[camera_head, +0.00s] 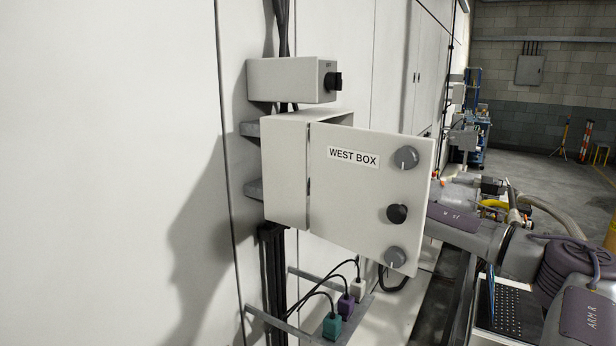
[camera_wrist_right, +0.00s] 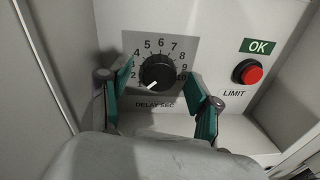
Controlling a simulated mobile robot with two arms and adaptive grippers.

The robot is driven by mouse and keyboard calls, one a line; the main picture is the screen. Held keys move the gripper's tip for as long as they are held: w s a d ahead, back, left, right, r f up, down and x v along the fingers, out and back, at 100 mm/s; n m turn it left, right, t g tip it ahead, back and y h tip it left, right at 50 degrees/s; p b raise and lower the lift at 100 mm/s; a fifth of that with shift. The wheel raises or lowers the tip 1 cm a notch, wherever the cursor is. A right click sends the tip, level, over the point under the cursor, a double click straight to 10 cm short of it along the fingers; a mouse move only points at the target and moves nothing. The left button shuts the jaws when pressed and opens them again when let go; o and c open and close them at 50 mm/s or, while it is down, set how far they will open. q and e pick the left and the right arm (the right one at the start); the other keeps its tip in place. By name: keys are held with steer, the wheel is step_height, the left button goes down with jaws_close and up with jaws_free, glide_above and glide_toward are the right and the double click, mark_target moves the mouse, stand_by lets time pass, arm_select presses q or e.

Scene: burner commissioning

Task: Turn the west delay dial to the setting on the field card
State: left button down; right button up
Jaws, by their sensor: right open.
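The west delay dial (camera_wrist_right: 158,72) is a black round knob on a grey scale plate, numbered 1 to 10 and marked DELAY SEC. Its white pointer line points to the lower left, near the 1. My right gripper (camera_wrist_right: 160,105) is open, its teal-padded fingers spread to the left and right of the dial, with gaps visible. In the head view the box labelled WEST BOX (camera_head: 325,188) has its door open toward me, and the door hides the dial and my right gripper. My left gripper and the field card are not in view.
A red LIMIT button (camera_wrist_right: 248,72) sits right of the dial, under a green OK label (camera_wrist_right: 259,46). The door face carries two grey knobs and a black knob (camera_head: 397,213). A small switch box (camera_head: 290,80) is above. Plugged cables (camera_head: 345,303) hang below.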

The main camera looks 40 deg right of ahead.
steer(key=c, duration=1.1)
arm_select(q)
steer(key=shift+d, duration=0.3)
arm_select(e)
steer(key=shift+c, duration=0.2)
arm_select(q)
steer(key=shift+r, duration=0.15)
arm_select(e)
steer(key=shift+r, duration=0.1)
steer(key=shift+m, duration=0.4)
steer(key=m+p, duration=0.2)
steer(key=m, duration=0.1)
steer(key=shift+m, duration=0.4)
arm_select(q)
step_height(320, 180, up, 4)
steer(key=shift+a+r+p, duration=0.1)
steer(key=shift+p, duration=1.15)
arm_select(e)
steer(key=m, duration=0.5)
steer(key=shift+d+g, duration=0.15)
steer(key=shift+g, duration=0.25)
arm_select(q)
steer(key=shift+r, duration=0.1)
arm_select(e)
steer(key=shift+m, duration=0.4)
